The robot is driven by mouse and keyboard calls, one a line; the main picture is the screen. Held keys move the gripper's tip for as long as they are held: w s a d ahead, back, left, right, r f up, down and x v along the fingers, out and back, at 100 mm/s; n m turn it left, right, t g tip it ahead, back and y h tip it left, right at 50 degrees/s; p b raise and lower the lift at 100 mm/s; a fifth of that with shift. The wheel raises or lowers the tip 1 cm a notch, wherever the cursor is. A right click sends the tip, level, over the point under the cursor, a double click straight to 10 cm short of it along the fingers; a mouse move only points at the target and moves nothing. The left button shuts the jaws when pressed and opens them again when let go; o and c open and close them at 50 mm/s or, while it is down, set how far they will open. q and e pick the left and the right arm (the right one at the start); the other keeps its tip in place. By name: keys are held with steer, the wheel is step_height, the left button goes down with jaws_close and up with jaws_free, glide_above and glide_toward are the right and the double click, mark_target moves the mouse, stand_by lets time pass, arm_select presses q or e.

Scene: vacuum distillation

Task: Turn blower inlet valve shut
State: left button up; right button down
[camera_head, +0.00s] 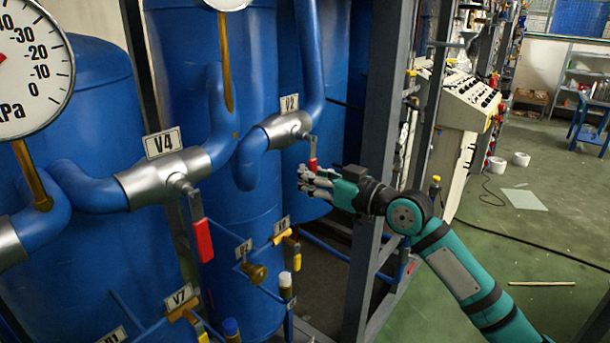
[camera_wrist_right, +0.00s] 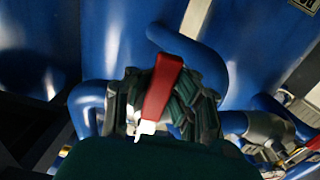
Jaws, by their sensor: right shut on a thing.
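A silver valve (camera_head: 285,130) labelled V2 sits on a blue pipe in the head view. Its lever hangs down and ends in a red handle (camera_head: 312,163). My right gripper (camera_head: 308,180) reaches in from the right and is shut on this handle. In the right wrist view the red handle (camera_wrist_right: 163,85) lies tilted between the two dark fingers. A second silver valve (camera_head: 165,178), labelled V4, has a red handle (camera_head: 203,240) hanging down, clear of my gripper. Which label means the blower inlet cannot be told. My left gripper is not in view.
Large blue tanks (camera_head: 100,85) stand behind the pipes. A grey frame post (camera_head: 375,170) rises close beside my right wrist. Small yellow-handled valves (camera_head: 283,237) sit below. A control console (camera_head: 460,95) stands behind; open green floor (camera_head: 500,240) lies at right.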

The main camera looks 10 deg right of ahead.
steer(key=c, duration=1.7)
jaws_free()
steer(key=shift+s+d+f, duration=0.1)
steer(key=shift+s+f, duration=0.05)
steer(key=shift+f, duration=0.3)
steer(key=shift+c, duration=0.2)
steer(key=o, duration=0.6)
steer(key=shift+s+d+r, duration=0.4)
steer(key=shift+s+d, duration=0.05)
steer(key=shift+s, duration=0.1)
steer(key=shift+w+a, duration=0.25)
steer(key=shift+w, duration=0.05)
steer(key=v, duration=1.2)
